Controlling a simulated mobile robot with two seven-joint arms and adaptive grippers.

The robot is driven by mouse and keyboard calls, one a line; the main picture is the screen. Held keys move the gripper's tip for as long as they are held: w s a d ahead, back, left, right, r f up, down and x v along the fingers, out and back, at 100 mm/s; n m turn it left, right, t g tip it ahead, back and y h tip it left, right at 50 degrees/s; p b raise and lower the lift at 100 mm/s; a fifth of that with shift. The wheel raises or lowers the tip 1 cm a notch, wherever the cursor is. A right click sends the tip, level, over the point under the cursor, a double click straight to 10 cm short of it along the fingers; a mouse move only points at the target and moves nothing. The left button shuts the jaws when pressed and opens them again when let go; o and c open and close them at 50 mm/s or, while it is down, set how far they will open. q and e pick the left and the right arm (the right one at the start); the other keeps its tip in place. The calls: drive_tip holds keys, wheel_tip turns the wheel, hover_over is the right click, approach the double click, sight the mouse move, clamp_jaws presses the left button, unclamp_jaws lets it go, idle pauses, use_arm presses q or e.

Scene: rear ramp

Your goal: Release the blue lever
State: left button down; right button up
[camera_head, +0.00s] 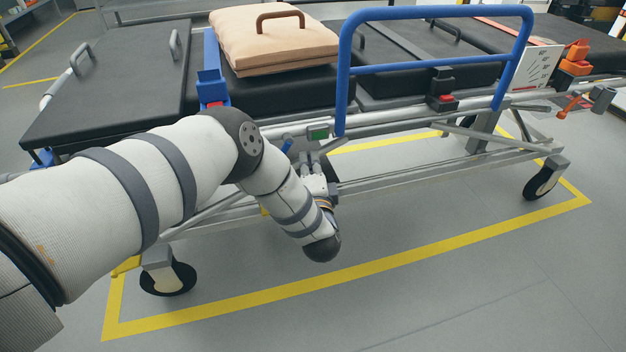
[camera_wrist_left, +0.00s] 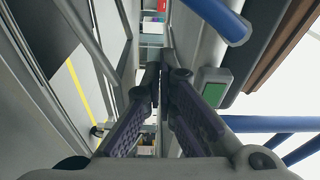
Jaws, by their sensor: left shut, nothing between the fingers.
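The blue lever (camera_head: 287,146) is a short blue bar under the near side frame of the stretcher, partly hidden behind my left arm. In the left wrist view a blue bar with a rounded end (camera_wrist_left: 218,18), which looks like this lever, comes in from the top, to the right of the fingers. My left gripper (camera_head: 312,158) is below the side frame, just right of the lever. In the left wrist view its fingers (camera_wrist_left: 166,68) are together and empty, and the bar appears apart from them. My right gripper is not in view.
A green-faced box (camera_head: 317,132) sits on the side frame above my gripper, and also shows in the wrist view (camera_wrist_left: 215,86). A blue side rail (camera_head: 430,68) stands to the right. A beige cushion (camera_head: 275,48) lies on the black stretcher. The floor in front is clear.

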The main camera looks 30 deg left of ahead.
use_arm(q)
drive_tip(key=s, duration=0.1)
drive_tip(key=s+a, duration=0.1)
drive_tip(key=s, duration=0.1)
drive_tip(key=shift+s+a+f+p, duration=0.15)
drive_tip(key=shift+s+a+p, duration=0.05)
drive_tip(key=shift+a+p, duration=0.15)
drive_tip(key=shift+a, duration=0.1)
